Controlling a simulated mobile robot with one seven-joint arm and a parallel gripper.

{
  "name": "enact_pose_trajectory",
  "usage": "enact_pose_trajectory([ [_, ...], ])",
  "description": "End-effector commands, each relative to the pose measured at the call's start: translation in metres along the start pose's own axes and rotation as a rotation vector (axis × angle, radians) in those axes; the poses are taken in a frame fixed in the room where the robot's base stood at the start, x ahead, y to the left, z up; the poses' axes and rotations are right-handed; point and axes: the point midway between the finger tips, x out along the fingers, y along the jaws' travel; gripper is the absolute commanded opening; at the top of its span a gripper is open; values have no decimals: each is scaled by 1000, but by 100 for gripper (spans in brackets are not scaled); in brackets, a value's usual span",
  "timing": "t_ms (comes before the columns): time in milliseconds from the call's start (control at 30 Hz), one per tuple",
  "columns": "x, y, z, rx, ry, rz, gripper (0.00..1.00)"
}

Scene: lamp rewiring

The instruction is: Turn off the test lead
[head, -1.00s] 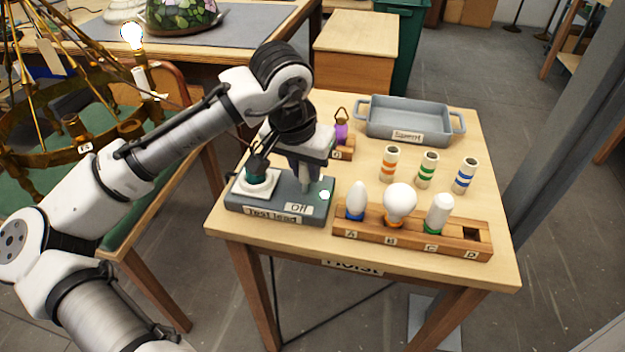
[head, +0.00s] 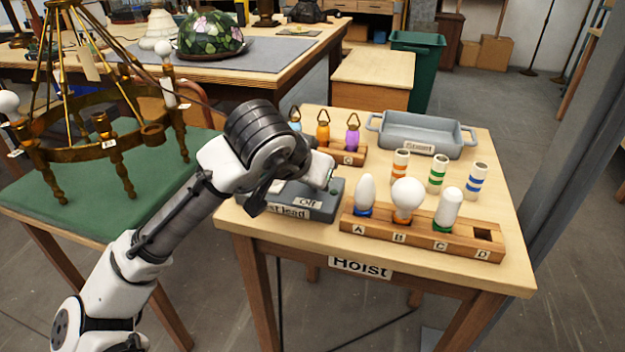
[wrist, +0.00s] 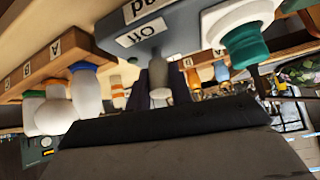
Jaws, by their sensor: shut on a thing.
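The test lead box (head: 300,207) is a grey box at the table's left front, with a "Test lead" label and an "Off" label (head: 308,202). Its small green indicator (head: 333,189) looks dark. My gripper (wrist: 160,88) is shut on the box's grey switch lever (wrist: 158,76), seen between its dark fingers in the wrist view. In the head view my wrist hides the fingers, the lever and the box's left top. The green fitting on a white base (wrist: 247,40) shows beside the lever in the wrist view. The chandelier's bulb (head: 165,51) is unlit.
A wooden rack (head: 425,237) with several bulbs stands just right of the box. Orange, green and blue banded sleeves stand behind it. A grey tray (head: 420,137) and a block with hooked pieces (head: 350,155) are at the back. The chandelier (head: 95,145) is on the left.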

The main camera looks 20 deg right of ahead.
Motion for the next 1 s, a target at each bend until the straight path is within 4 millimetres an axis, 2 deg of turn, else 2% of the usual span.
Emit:
enact_pose_trajectory([
  [600, -1, 0, 2, 3, 43, -8, 0],
  [633, -1, 0, 2, 3, 43, -8, 23],
  [800, -1, 0, 2, 3, 42, -8, 43],
  [1000, -1, 0, 2, 3, 42, -8, 43],
])
